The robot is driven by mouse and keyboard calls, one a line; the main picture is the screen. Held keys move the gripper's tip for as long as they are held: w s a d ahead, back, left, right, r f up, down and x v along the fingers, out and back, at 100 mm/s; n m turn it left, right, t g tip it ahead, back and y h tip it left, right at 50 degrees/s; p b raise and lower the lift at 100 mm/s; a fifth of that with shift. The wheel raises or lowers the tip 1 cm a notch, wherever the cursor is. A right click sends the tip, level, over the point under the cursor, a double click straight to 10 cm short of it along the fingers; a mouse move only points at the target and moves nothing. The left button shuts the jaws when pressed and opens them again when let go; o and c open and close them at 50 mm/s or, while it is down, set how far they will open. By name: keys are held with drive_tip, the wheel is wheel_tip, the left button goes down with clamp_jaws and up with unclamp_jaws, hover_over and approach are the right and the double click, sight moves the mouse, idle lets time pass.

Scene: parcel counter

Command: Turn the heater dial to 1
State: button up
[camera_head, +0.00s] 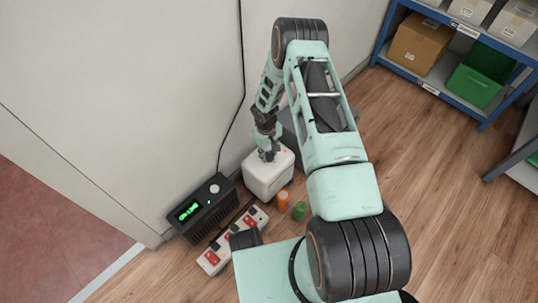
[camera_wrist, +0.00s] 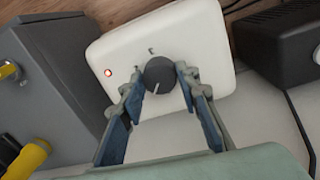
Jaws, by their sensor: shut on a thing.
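The heater (camera_head: 267,178) is a small white box standing on the floor by the wall; its white top face fills the middle of the wrist view (camera_wrist: 205,30). A dark round dial (camera_wrist: 160,73) sits on that face, with a pale pointer line toward the lower edge of the picture. Small marks surround the dial, too small to read. A red light (camera_wrist: 108,72) glows to its left. My gripper (camera_wrist: 158,90) is shut on the dial, one finger on each side; the head view shows my gripper (camera_head: 268,152) coming down onto the heater from above, where it hides the dial.
A black box with a green display (camera_head: 195,208) stands left of the heater, with a power strip (camera_head: 232,240) in front. An orange cylinder (camera_head: 283,201) and a green cylinder (camera_head: 300,210) stand close by on the right. A grey box (camera_wrist: 50,85) stands beside the heater.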

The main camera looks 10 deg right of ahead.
drive_tip(key=shift+w+m+b, duration=0.1)
drive_tip(key=shift+m+b, duration=0.45)
drive_tip(key=shift+m, duration=0.95)
drive_tip(key=o, duration=1.2)
drive_tip(key=shift+c, duration=0.2)
wheel_tip(320, 180, up, 12)
drive_tip(key=shift+a, duration=0.4)
